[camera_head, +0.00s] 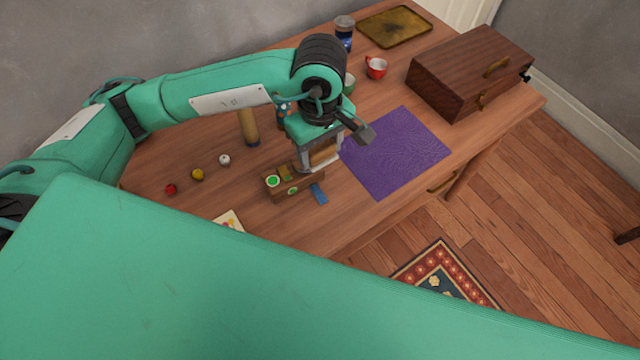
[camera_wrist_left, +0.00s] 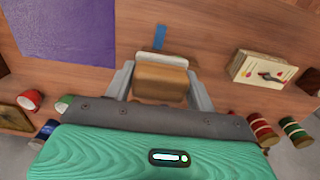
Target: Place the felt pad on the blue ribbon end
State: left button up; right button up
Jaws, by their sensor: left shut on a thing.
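My left gripper (camera_head: 322,160) is shut on a brown block with a pale felt pad on its lower end. In the left wrist view the felt pad (camera_wrist_left: 161,59) is a pale strip at the far end of the block, between the fingers (camera_wrist_left: 162,78). The blue ribbon end (camera_head: 319,193) lies on the table just in front of the gripper. In the left wrist view the ribbon (camera_wrist_left: 159,37) shows just beyond the pad's edge. I cannot tell whether pad and ribbon touch. My right gripper is not in view.
A brown box with a green disc (camera_head: 272,181) sits left of the gripper. A purple cloth (camera_head: 395,155) lies to the right. A wooden chest (camera_head: 465,75), red mug (camera_head: 376,67) and tray (camera_head: 395,27) stand farther back. Small balls (camera_head: 197,174) lie at left.

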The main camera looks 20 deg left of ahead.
pick_arm(q)
jog(key=p, duration=0.1)
send_over(320, 195)
notch_tip(320, 195, down, 10)
jog(key=shift+f, duration=0.65)
notch_tip(320, 195, down, 4)
jog(key=shift+p, duration=0.3)
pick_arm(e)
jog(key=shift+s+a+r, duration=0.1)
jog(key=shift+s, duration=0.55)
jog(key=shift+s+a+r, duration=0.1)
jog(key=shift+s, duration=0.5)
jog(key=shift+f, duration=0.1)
